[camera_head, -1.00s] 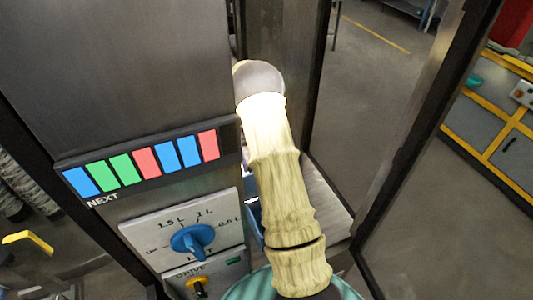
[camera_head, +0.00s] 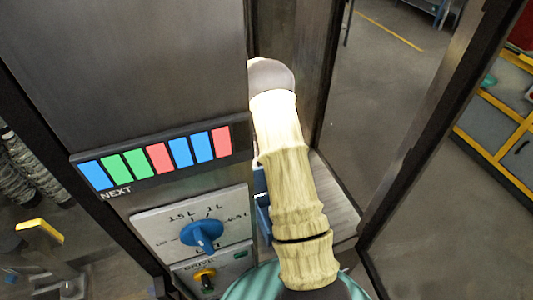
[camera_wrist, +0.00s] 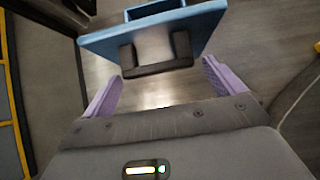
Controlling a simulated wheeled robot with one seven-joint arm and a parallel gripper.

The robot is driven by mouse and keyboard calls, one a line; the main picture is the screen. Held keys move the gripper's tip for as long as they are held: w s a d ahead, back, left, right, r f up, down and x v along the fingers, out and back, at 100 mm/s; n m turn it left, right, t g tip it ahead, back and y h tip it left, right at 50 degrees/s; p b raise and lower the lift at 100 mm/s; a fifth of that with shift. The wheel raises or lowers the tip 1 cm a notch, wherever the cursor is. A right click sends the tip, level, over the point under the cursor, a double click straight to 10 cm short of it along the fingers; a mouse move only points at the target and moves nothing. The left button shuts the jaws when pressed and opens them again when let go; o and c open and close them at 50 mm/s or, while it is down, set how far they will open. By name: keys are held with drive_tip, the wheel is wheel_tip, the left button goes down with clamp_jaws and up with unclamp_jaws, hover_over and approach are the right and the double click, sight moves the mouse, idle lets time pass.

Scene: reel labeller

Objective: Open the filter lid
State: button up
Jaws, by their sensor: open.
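In the wrist view, a blue flat panel (camera_wrist: 95,41) with a dark U-shaped handle (camera_wrist: 156,69) is at the top; it looks like the filter lid. My gripper (camera_wrist: 163,74) is open, with its purple fingers spread to the left and right of the handle, just below it in the picture. I see nothing between the fingers. Whether they touch the handle is unclear. In the head view, a small blue part (camera_head: 263,213) shows beside my pale-sleeved arm, inside the cabinet. My arm hides the gripper and most of that part there.
The cabinet front (camera_head: 150,75) with coloured buttons (camera_head: 157,156) and a blue dial (camera_head: 202,235) stands left of my arm. A dark-framed transparent door (camera_head: 430,130) is on the right. A metal surface (camera_head: 335,205) lies beyond the arm.

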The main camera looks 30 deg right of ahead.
drive_tip(key=shift+w, duration=0.1)
drive_tip(key=a+b+v, duration=0.1)
drive_tip(key=b+v, duration=0.2)
drive_tip(key=v, duration=0.8)
drive_tip(key=shift+w+d+r, duration=0.2)
drive_tip(key=shift+d+r, duration=0.2)
drive_tip(key=shift+d, duration=0.05)
idle(0.3)
